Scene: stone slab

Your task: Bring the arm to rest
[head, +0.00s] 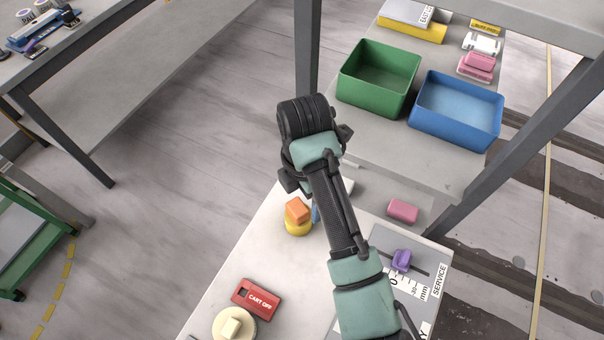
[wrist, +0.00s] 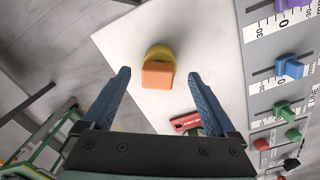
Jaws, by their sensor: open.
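My arm reaches out over the pale slab (head: 240,255) in the head view. In the wrist view my gripper (wrist: 160,84) is open, with its two blue fingers apart and nothing between them. An orange block (wrist: 157,76) sits on a round yellow piece (wrist: 160,53) on the slab, beyond the fingertips and apart from them. In the head view the orange block (head: 297,209) and the yellow piece (head: 298,227) are just left of my forearm. The fingers are mostly hidden behind the wrist in the head view.
A green bin (head: 378,78) and a blue bin (head: 456,108) stand on the far table. A slider panel (head: 425,262) with a purple knob (head: 401,260) lies right of my arm. A pink block (head: 403,211), a red "CART OFF" piece (head: 256,299) and a cream knob (head: 231,327) are nearby.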

